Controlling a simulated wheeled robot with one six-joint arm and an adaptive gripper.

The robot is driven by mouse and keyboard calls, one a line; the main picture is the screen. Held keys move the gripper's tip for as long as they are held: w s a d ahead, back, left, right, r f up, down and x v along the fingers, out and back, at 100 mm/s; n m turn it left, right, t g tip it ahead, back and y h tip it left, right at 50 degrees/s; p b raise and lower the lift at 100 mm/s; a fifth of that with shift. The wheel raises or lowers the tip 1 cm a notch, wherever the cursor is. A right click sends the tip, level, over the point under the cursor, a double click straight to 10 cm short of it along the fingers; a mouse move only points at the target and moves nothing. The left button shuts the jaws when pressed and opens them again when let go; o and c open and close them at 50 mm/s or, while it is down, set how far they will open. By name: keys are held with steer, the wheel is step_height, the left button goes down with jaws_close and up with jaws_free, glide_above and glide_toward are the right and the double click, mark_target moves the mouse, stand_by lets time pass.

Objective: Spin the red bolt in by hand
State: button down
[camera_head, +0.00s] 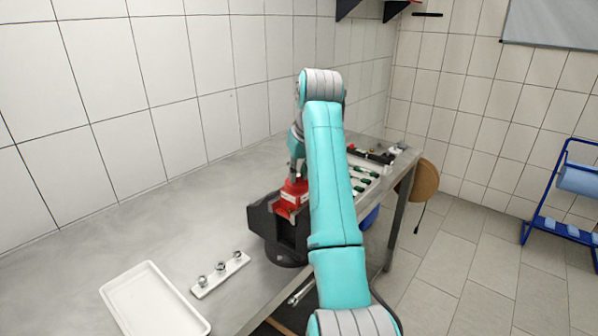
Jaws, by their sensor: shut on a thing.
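A red block-shaped part (291,198) sits in a black holder (264,220) on the metal bench. My gripper (296,178) points down at the top of this red part, partly hidden by my own arm. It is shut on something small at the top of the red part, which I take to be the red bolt. The bolt itself is too small and too covered to make out, so I cannot tell how deep it sits.
A white strip with several upright metal bolts or nuts (221,274) lies front left of the holder, beside an empty white tray (152,306). Green-handled tools (362,178) lie behind my arm. The bench's left (120,228) is clear.

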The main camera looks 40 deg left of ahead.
steer(key=shift+m, duration=0.4)
steer(key=m+t+h, duration=0.1)
steer(key=m, duration=0.2)
steer(key=shift+s+a, duration=0.15)
steer(key=m+h, duration=0.1)
steer(key=m, duration=0.2)
steer(key=shift+s+a+m+t, duration=0.1)
steer(key=shift+m+t, duration=0.2)
steer(key=m+h, duration=0.1)
steer(key=m, duration=0.2)
steer(key=m+h, duration=0.1)
steer(key=m, duration=0.2)
steer(key=shift+a+m+h, duration=0.2)
steer(key=shift+m+h, duration=0.1)
steer(key=shift+h, duration=0.1)
steer(key=c, duration=1.1)
jaws_free()
steer(key=shift+o, duration=0.2)
steer(key=shift+r, duration=0.15)
